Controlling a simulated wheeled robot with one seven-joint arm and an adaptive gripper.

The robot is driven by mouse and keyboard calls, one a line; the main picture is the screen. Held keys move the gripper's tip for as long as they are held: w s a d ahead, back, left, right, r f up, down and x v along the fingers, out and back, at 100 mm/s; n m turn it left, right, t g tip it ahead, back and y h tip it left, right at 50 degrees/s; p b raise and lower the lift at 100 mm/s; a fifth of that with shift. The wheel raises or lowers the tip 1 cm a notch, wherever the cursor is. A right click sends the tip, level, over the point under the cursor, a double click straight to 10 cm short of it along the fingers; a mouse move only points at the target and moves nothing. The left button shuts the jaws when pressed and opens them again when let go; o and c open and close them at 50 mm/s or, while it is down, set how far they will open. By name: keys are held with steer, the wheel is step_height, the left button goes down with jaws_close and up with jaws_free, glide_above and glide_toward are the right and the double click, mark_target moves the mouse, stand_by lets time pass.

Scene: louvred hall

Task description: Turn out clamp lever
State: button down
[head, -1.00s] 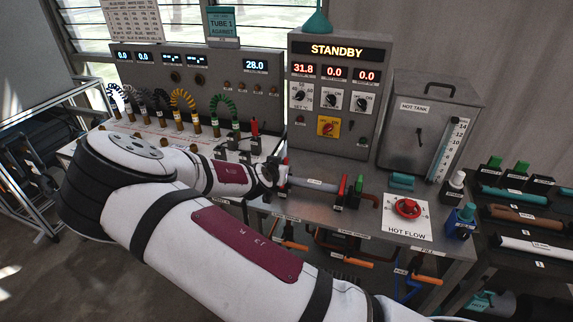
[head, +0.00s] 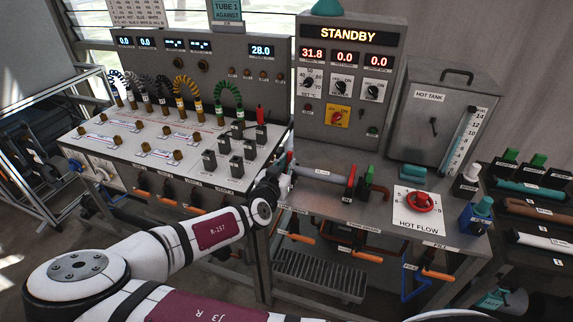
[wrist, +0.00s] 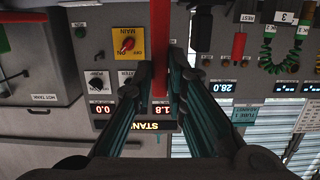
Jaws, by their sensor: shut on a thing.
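In the wrist view, which is upside down, a red lever (wrist: 159,45) runs from the top edge down between the two fingers of my gripper (wrist: 160,75). The fingers are shut on it. In the head view, my gripper (head: 279,178) is at the left end of a pale tube (head: 321,174) on the bench, by a small red piece (head: 290,161). The dark wrist and fingers hide most of the clamp there.
A STANDBY control panel (head: 347,35) rises behind the bench. The hot tank (head: 425,145) stands right of it, with a red HOT FLOW knob (head: 419,202) in front. Black posts (head: 223,140) crowd the left bench. Orange-handled valves (head: 368,257) hang below.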

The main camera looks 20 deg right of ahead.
steer(key=c, duration=1.6)
jaws_free()
steer(key=shift+f, duration=0.1)
steer(key=shift+s+a, duration=0.1)
steer(key=v, duration=1.1)
steer(key=shift+s+a, duration=0.2)
steer(key=shift+s, duration=0.15)
